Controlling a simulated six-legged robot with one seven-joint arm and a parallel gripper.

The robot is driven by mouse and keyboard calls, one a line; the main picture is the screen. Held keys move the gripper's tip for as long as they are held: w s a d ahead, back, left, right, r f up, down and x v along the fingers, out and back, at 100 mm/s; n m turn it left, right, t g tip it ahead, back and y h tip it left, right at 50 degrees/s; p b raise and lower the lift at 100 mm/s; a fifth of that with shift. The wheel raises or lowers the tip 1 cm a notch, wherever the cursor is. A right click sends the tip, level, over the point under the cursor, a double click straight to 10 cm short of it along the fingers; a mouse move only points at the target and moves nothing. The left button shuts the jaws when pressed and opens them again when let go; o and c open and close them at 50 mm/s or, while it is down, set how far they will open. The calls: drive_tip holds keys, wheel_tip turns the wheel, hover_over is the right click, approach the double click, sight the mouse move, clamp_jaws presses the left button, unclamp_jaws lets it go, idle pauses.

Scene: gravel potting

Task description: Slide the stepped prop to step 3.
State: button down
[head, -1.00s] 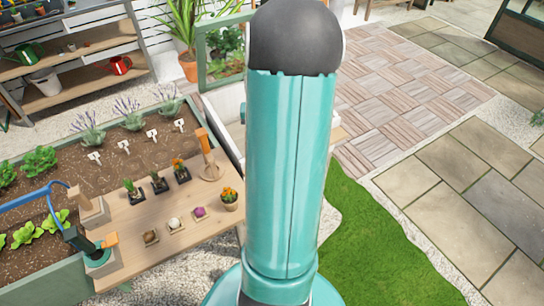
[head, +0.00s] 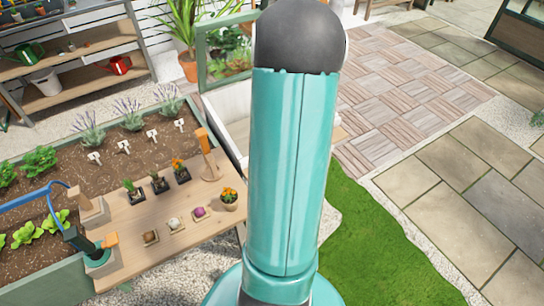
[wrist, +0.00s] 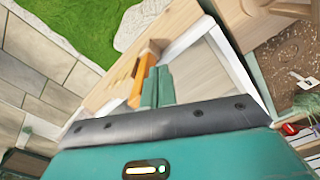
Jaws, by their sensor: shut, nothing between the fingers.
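In the wrist view, my gripper (wrist: 157,87) shows its two green fingers close together and empty. Just left of them is an orange piece (wrist: 140,86), very near or touching; I cannot tell which. It lies against a pale wooden strip (wrist: 113,86) with dark notch-like marks, which may be the stepped prop. Its steps cannot be read clearly. Right of the fingers is a white-rimmed box (wrist: 186,42) with a pale inside. In the head view, my arm hides my gripper and the prop; part of the white box (head: 232,103) shows at left.
A wooden table (head: 140,215) with several small pots stands at left, beside a soil planter (head: 150,150). A green-framed glazed panel (head: 225,45) stands behind the white box. Grass (head: 365,250) and paving (head: 480,180) at right are clear.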

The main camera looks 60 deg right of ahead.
drive_tip(key=shift+s+d, duration=0.45)
drive_tip(key=shift+d, duration=0.3)
drive_tip(key=shift+s+d, duration=0.5)
drive_tip(key=shift+d, duration=0.3)
drive_tip(key=shift+s+d, duration=0.45)
drive_tip(key=shift+d, duration=0.3)
drive_tip(key=shift+w+a+r, duration=0.2)
drive_tip(key=shift+a+r, duration=0.1)
drive_tip(key=shift+r, duration=1.05)
drive_tip(key=shift+w+a+r, duration=0.15)
drive_tip(key=shift+a+r, duration=0.1)
drive_tip(key=shift+r, duration=1.05)
drive_tip(key=shift+w+a+r, duration=0.2)
drive_tip(key=shift+a+r, duration=0.1)
drive_tip(key=shift+r, duration=1.05)
drive_tip(key=w+a+r+n+t+h, duration=0.1)
drive_tip(key=w+a+r+n, duration=0.3)
drive_tip(key=a, duration=0.8)
drive_tip(key=w+a+r+n+t+h, duration=0.15)
drive_tip(key=w+a+r, duration=0.45)
drive_tip(key=a, duration=0.6)
drive_tip(key=s+a+n+t+y, duration=0.1)
drive_tip(key=s+a+n, duration=0.2)
drive_tip(key=a, duration=0.8)
drive_tip(key=s+a+r+n+t+y, duration=0.1)
drive_tip(key=s+a+n+t, duration=0.1)
drive_tip(key=a, duration=0.9)
drive_tip(key=shift+s+a+r+n, duration=0.35)
drive_tip(key=shift+s+n, duration=0.35)
drive_tip(key=shift+n, duration=0.15)
